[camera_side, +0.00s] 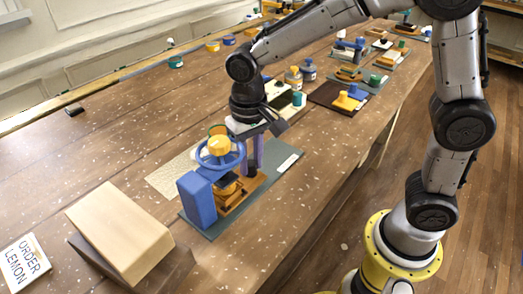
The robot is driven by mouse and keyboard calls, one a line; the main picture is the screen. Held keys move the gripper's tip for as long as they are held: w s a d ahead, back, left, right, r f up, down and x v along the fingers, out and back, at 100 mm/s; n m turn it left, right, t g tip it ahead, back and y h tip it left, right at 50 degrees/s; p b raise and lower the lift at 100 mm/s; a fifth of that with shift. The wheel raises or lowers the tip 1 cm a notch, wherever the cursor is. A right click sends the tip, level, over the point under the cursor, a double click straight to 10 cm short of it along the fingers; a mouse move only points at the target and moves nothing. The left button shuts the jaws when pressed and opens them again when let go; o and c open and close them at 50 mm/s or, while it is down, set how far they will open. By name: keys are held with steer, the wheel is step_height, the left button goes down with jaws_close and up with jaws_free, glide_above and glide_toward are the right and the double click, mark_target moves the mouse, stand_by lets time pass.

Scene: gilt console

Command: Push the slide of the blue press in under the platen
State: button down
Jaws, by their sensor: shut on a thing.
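The blue press (196,199) stands on a dark green base plate (280,184) on the wooden bench. The orange slide (246,194) lies low on the base plate, extending on the right side of the press. The platen is mostly hidden under the handwheel. My gripper (254,162) points down just behind and right of the handwheel, at the far part of the slide. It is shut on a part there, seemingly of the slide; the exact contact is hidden.
A pale wooden block (120,228) and an order card (24,262) lie at the front left. Bottles (293,78) and several other small stations stand farther back. The bench's right edge runs close beside the base plate. The bench's left middle is largely clear.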

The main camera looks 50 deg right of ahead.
steer(key=shift+w+a+r, duration=0.1)
steer(key=shift+a+r, duration=0.05)
steer(key=shift+a, duration=0.15)
steer(key=c, duration=1)
jaws_free()
steer(key=o, duration=0.4)
steer(key=shift+d, duration=0.1)
step_height(320, 180, up, 14)
steer(key=shift+f, duration=0.15)
